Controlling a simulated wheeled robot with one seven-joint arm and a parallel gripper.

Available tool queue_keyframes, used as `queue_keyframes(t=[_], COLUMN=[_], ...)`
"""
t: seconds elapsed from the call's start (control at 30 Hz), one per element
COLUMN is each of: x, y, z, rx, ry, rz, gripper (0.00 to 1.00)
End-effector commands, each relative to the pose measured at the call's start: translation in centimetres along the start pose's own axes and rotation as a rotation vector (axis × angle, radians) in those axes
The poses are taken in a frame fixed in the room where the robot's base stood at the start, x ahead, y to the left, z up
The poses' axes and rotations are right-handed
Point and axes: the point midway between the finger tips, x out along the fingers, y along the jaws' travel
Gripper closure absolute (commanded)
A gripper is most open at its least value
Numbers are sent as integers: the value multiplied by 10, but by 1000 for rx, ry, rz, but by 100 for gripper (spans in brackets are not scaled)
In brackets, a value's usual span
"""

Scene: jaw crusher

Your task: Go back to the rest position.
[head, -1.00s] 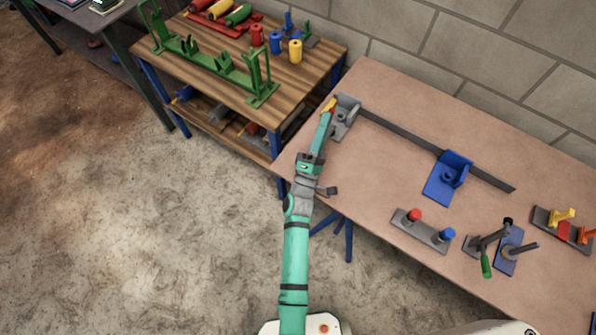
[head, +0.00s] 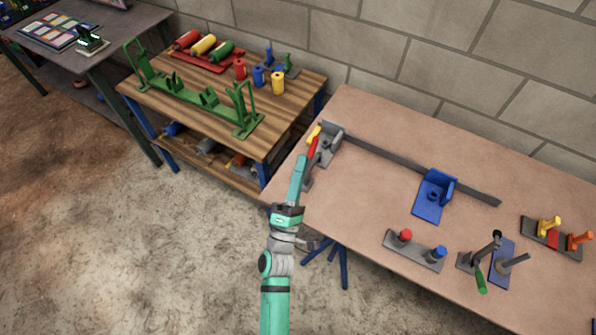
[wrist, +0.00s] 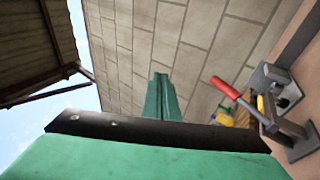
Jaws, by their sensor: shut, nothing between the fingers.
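My gripper (head: 300,165) is at the end of my green arm, over the left edge of the brown table. Its fingers are shut and empty; they also show in the wrist view (wrist: 162,98), pointing at the block wall. Just beyond the fingertips is a grey bracket (head: 329,148) with a lever that has a red grip (head: 313,146) and a yellow part (head: 314,132). In the wrist view the red grip (wrist: 232,91) stands to the right of the fingers, with a visible gap. The grey bracket (wrist: 275,92) is farther right.
A long dark bar (head: 400,163) runs from the bracket past a blue block (head: 435,194). A plate with red and blue knobs (head: 415,252) and several levers stand at the front right. A wooden bench (head: 190,105) with a green stand is at left. The floor (head: 150,260) is clear.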

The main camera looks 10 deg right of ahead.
Motion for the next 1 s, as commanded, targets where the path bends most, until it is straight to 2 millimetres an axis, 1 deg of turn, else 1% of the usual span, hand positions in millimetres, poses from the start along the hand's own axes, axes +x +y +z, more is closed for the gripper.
queue_keyframes(t=[0.1, 0.2, 0.33, 0.53, 0.63, 0.67, 0.77, 0.87, 0.9, 0.97, 1.0], x=[-8, -11, -13, -13, -20, -24, -48, -81, -95, -116, -130], y=[12, 19, 22, 22, 22, 22, 21, 22, 22, 24, 24], z=[1, 1, 2, 2, 0, 0, -5, -9, -11, -11, -11], rx=[1, 1, 1, 2, 34, 55, 173, 341, 412, 518, 585], ry=[2, 2, 2, 2, 10, 15, 42, 75, 87, 102, 111], rz=[-1, -1, 0, 0, -12, -20, -63, -130, -160, -208, -243], gripper=[100, 100, 100, 100, 100, 100, 100, 100, 100, 100, 100])
